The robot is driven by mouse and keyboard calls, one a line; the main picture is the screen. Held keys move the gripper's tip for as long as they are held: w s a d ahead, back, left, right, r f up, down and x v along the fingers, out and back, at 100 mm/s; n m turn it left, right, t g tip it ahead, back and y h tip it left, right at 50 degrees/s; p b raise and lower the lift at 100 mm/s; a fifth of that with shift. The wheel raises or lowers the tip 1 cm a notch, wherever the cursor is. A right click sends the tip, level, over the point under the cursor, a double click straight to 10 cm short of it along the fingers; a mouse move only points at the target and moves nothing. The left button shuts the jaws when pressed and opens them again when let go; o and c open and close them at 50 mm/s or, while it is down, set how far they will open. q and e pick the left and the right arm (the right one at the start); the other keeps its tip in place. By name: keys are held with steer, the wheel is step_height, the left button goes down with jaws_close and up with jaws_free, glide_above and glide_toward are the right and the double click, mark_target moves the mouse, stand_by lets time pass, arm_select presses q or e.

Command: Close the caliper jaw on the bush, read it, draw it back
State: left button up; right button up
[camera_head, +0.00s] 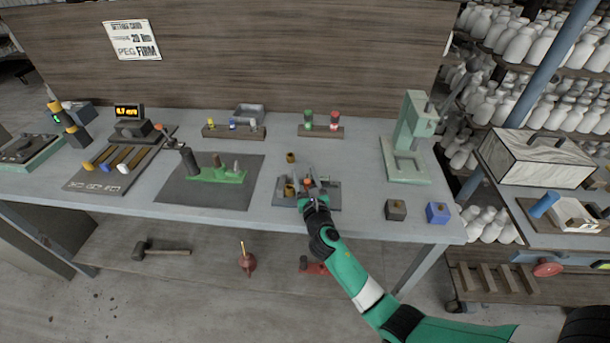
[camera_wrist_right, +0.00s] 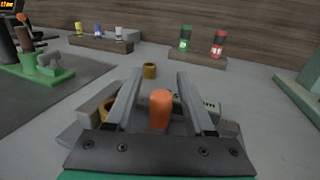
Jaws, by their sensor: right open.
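The grey caliper fixture (camera_head: 330,196) lies on the bench in the middle of the head view, partly hidden by my right gripper (camera_head: 308,192). A brass bush (camera_head: 290,189) sits at its left side; it shows in the right wrist view (camera_wrist_right: 107,108), partly behind a finger. An orange-red knob (camera_wrist_right: 160,108) stands between my right gripper's two fingers (camera_wrist_right: 160,90) in the wrist view. The fingers are apart, with gaps on both sides of the knob. A second brass ring (camera_wrist_right: 150,71) stands on the bench behind the fixture. My left gripper is not in view.
A display (camera_head: 128,112) with orange digits stands at the back left. A green fixture (camera_head: 218,174) on a dark mat is to the left.

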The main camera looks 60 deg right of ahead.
steer(key=shift+s+a, duration=0.15)
steer(key=shift+a, duration=0.05)
steer(key=p+v, duration=0.3)
steer(key=v, duration=0.8)
steer(key=shift+s, duration=0.1)
